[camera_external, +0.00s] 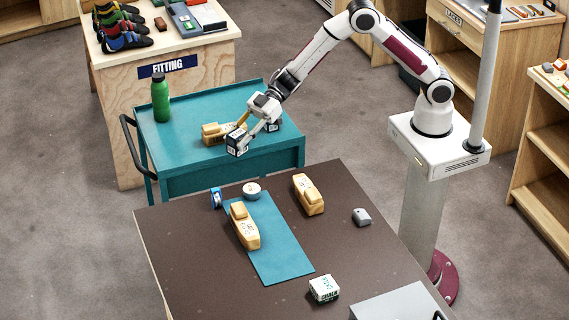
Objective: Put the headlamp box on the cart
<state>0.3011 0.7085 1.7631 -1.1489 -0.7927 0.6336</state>
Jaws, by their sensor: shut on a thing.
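A small dark box with white markings (236,145), which looks like the headlamp box, is at the end of my gripper (243,132). My gripper is shut on it, and the fingers partly hide it. The box is in front of the tan block on the cart in the picture, over or near the cart's front part; I cannot tell its exact height. The teal cart (180,153) stands behind the brown table. A small dark item (273,127) shows right of the gripper, too small to make out.
On the cart are a green bottle (160,100) and a tan block (211,134). The brown table (190,255) holds a teal mat (280,255), tan blocks (309,194), a white chalk box (324,288), a small bowl (252,189) and a blue item (216,198). The cart's left middle looks clear.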

